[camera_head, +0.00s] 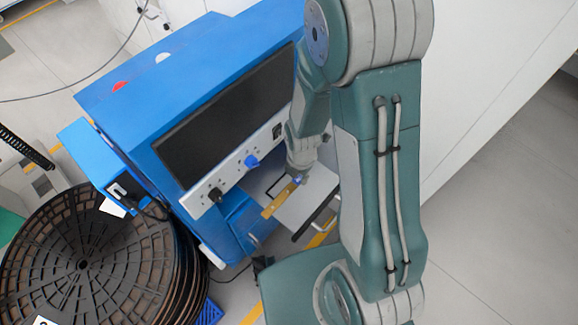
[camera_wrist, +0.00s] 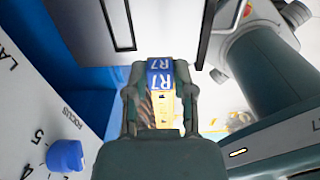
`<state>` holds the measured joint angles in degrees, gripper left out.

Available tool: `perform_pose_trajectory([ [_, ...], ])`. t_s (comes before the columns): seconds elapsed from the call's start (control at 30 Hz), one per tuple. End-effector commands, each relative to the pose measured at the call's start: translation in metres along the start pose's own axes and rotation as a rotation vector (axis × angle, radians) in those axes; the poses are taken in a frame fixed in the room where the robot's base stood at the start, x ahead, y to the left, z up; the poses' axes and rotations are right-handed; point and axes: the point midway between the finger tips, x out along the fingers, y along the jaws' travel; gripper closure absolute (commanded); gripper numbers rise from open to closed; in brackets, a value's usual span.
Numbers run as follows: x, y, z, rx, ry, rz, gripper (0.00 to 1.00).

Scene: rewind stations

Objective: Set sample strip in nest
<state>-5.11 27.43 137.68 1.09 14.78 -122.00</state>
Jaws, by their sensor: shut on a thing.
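The sample strip (camera_head: 281,199) is a narrow yellow piece, held out over a grey pull-out tray (camera_head: 318,196) at the front of the blue machine. My gripper (camera_head: 298,178) is shut on one end of it, and the free end points down and left in the head view. In the wrist view the strip (camera_wrist: 162,108) lies between the two fingers of my gripper (camera_wrist: 160,82), with a blue "R7" label on its end. I cannot tell whether the strip touches the tray.
The blue machine (camera_head: 130,100) has a dark window and a white panel with a blue knob (camera_head: 251,161) and a black knob (camera_head: 215,195), close to my gripper. The blue knob also shows in the wrist view (camera_wrist: 66,155). Stacked dark reels (camera_head: 85,262) stand at the left.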

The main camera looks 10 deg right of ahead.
Motion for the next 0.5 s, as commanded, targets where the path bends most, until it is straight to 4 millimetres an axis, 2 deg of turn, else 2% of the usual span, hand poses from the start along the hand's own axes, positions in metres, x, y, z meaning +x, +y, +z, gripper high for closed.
perform_pose_trajectory([
  [0.03,0.006,0.007,0.01,0.005,0.001,-0.001,1.0],
  [0.3,0.032,0.043,0.053,0.002,-0.004,-0.003,1.0],
  [0.5,0.064,0.057,0.071,0.0,-0.003,-0.006,1.0],
])
